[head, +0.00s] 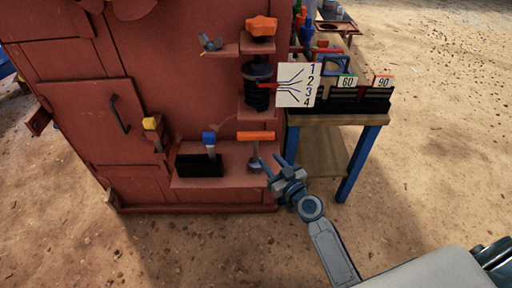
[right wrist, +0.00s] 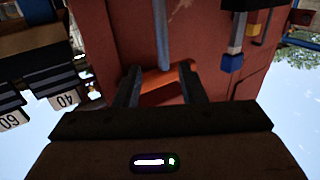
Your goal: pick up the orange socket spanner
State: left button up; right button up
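The orange socket spanner (head: 256,136) has an orange crossbar handle on top of a grey upright shaft. It stands on the low red ledge of the crusher. My right gripper (head: 272,162) is just right of and in front of the shaft, below the handle's height in the picture. Its fingers are open with nothing held. In the right wrist view the orange handle (right wrist: 160,87) shows between the two spread fingers, with the shaft running up the picture. Whether the fingers touch it I cannot tell. My left gripper is not in view.
Left of the spanner a blue-headed tool (head: 209,139) stands by a black block (head: 199,166). A black spring (head: 257,88) and an orange knob (head: 261,27) sit above. A numbered card (head: 297,86) and a workbench (head: 335,147) are to the right. Front ground is clear.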

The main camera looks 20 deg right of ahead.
aim_at(257, 147)
jog(key=p+x, duration=0.1)
jog(key=x, duration=0.8)
jog(key=shift+a+f, duration=0.1)
jog(key=shift+a, duration=0.05)
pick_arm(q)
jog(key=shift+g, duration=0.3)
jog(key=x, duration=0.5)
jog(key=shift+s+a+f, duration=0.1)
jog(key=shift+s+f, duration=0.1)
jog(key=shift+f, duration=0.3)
pick_arm(e)
jog(key=shift+s, duration=0.1)
grip_shut()
